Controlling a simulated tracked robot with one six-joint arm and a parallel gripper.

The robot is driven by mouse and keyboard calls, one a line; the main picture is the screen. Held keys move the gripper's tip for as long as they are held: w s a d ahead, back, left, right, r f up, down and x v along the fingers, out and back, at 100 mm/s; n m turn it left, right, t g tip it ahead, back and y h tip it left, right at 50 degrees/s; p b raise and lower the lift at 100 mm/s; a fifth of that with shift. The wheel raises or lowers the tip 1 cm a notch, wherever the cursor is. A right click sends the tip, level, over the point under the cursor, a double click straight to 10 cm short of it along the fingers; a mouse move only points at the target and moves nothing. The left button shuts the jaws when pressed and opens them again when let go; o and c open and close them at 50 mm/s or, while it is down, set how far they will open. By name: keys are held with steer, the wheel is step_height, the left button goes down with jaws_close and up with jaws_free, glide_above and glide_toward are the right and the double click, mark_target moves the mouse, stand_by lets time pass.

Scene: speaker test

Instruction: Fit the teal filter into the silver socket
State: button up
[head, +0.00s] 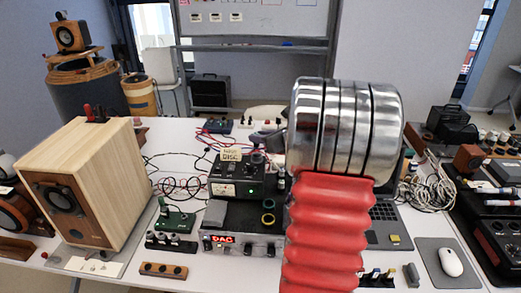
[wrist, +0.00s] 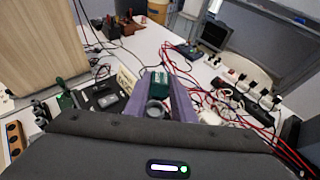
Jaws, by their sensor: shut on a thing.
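In the wrist view, my gripper (wrist: 157,76) has two purple fingers, shut on the teal filter (wrist: 159,83) near their tips. A round grey ring-like piece (wrist: 155,107) shows between the fingers, just below the filter in the picture. I cannot tell whether it is the silver socket or part of what I hold. In the head view, my red and silver arm fills the right middle and hides my gripper and the filter. I cannot make out the silver socket for certain there.
A wooden speaker (head: 92,185) stands at the left of the white table. A black box labelled DISC (head: 236,180) sits on a device with a red DAC display (head: 240,243). A laptop (head: 387,226), tangled cables (head: 427,190) and a mouse (head: 451,262) lie right of my arm.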

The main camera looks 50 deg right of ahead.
steer(key=shift+f, duration=0.45)
steer(key=shift+f, duration=1.9)
steer(key=shift+f, duration=0.3)
steer(key=o, duration=1)
steer(key=shift+r, duration=0.15)
